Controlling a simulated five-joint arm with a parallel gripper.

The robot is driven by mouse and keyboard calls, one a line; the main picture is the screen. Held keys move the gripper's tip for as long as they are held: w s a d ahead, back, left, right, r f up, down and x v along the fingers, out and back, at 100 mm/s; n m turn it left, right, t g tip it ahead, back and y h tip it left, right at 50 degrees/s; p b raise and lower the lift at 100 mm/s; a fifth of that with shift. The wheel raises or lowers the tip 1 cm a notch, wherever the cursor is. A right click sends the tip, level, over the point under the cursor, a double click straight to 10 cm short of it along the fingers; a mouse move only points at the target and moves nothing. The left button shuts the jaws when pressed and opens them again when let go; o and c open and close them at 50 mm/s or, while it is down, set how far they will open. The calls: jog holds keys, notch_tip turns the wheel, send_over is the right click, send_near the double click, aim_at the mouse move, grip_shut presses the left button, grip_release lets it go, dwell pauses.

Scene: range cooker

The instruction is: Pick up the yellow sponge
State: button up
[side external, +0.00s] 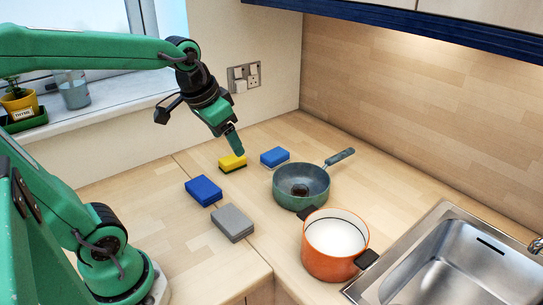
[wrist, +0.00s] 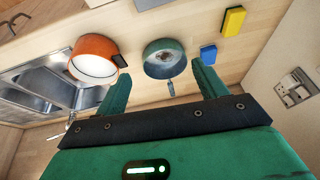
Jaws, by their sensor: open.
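The yellow sponge (side external: 232,163) with a dark underside lies flat on the wooden worktop, between two blue sponges. In the wrist view the yellow sponge (wrist: 233,21) is at the upper right, outside the gap between the fingers and beyond the right finger. My gripper (side external: 236,150) hangs above the worktop, pointing down; in the side view its tip overlaps the far top edge of the sponge. In the wrist view my gripper (wrist: 160,82) has its fingers wide apart with nothing between them. I cannot tell the exact height above the sponge.
One blue sponge (side external: 274,157) lies right of the yellow one; another blue sponge (side external: 204,190) and a grey sponge (side external: 232,222) lie nearer. A green pan (side external: 301,198) and orange pot (side external: 334,262) stand right, before the sink (side external: 470,270). A wall socket (side external: 244,76) is behind.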

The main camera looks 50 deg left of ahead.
jog(key=w+a+f+g, duration=0.2)
jog(key=w+a, duration=0.4)
jog(key=w, duration=0.1)
jog(key=g, duration=0.2)
send_over(234, 158)
jog(key=shift+h, duration=0.3)
notch_tip(234, 158, down, 15)
jog(key=shift+d+f, duration=0.1)
jog(key=shift+a+f, duration=0.3)
jog(key=shift+f, duration=1.35)
jog(key=shift+d+f, duration=0.1)
jog(key=shift+f, duration=2.5)
jog(key=shift+c, duration=0.2)
